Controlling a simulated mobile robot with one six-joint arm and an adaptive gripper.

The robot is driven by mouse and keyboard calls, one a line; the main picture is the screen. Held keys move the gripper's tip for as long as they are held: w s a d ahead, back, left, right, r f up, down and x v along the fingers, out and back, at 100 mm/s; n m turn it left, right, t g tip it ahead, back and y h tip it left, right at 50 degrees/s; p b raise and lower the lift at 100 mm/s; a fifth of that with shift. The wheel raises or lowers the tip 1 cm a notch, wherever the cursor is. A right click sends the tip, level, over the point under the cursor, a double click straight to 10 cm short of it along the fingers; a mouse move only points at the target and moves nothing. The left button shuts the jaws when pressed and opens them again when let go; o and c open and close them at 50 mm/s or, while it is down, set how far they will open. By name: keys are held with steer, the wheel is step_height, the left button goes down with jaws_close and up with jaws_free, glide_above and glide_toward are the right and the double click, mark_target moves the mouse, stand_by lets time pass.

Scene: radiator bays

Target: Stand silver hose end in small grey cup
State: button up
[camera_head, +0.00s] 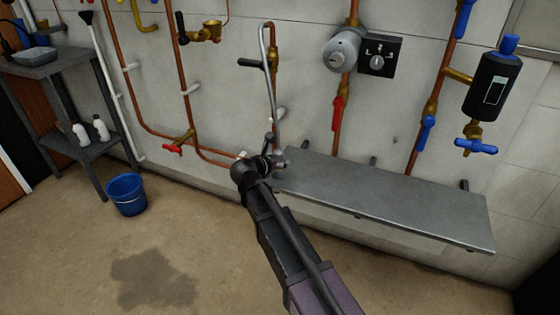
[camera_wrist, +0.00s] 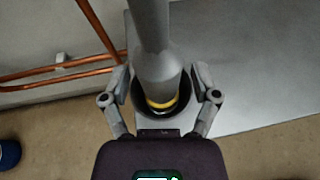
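The silver hose (camera_head: 273,85) hangs down the wall to the left end of the grey shelf. In the wrist view its flared silver end (camera_wrist: 157,72) points down, with a yellow band at its bottom. The hose end sits within the dark round mouth of the small cup (camera_wrist: 186,98), apparently inside it. How deep it sits cannot be told. My gripper (camera_wrist: 161,75) has its fingers spread on both sides of the hose end, with a gap beside it. In the head view my gripper (camera_head: 268,160) hides most of the cup.
The grey metal shelf (camera_head: 390,200) is bare to the right. Copper pipes (camera_head: 186,80) with valves line the wall. A red handle (camera_head: 338,113) hangs right of the hose. A blue bucket (camera_head: 126,194) stands on the floor at left, near a dark wet patch (camera_head: 150,278).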

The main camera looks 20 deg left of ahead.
steer(key=shift+r, duration=0.2)
steer(key=shift+r+p, duration=0.25)
steer(key=shift+p, duration=0.2)
steer(key=p+v, duration=0.4)
steer(key=v, duration=0.8)
steer(key=shift+f, duration=0.15)
stand_by(0.3)
